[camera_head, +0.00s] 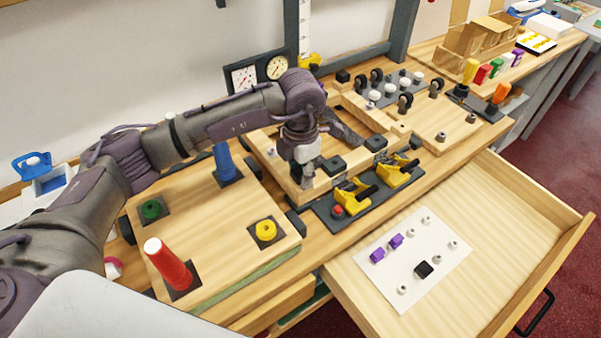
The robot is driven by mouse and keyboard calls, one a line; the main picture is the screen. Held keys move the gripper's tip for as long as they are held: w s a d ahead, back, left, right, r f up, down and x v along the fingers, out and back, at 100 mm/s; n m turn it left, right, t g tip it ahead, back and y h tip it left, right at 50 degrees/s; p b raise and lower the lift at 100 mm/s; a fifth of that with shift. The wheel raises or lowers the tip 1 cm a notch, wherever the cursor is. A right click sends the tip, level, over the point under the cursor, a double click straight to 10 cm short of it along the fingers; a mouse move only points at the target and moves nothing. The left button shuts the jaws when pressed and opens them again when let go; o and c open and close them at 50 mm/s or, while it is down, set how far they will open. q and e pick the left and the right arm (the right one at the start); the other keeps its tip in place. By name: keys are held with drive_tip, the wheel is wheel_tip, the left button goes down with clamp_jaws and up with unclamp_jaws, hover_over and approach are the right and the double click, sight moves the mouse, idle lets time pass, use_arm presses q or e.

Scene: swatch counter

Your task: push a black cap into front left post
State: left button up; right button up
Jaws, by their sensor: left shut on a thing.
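My left gripper (308,178) points down at the front left corner of a light wooden frame (268,160). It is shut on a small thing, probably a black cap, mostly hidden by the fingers. The front left post is also hidden there, so I cannot tell whether the cap touches it. Dark square blocks (333,165) sit along the frame's front edge, right of the gripper. Another black cap (424,269) lies on a white sheet (400,290) in the open drawer. My right gripper is not in view.
Yellow toggle clamps (350,197) stand just in front of the frame. A wooden board (205,240) with red (168,264) and blue (224,163) pegs lies left. The open drawer (510,235) juts out at front right. Black wheels and white knobs stand behind the frame.

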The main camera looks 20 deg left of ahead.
use_arm(q)
drive_tip(key=o, duration=0.8)
drive_tip(key=shift+s+f, duration=0.25)
drive_tip(key=shift+f, duration=0.25)
drive_tip(key=shift+o, duration=0.6)
drive_tip(key=shift+w, duration=0.2)
drive_tip(key=shift+r, duration=0.1)
drive_tip(key=o, duration=0.4)
drive_tip(key=shift+r, duration=0.1)
drive_tip(key=shift+r, duration=0.1)
drive_tip(key=shift+r+p, duration=1.45)
drive_tip(key=shift+r, duration=1.5)
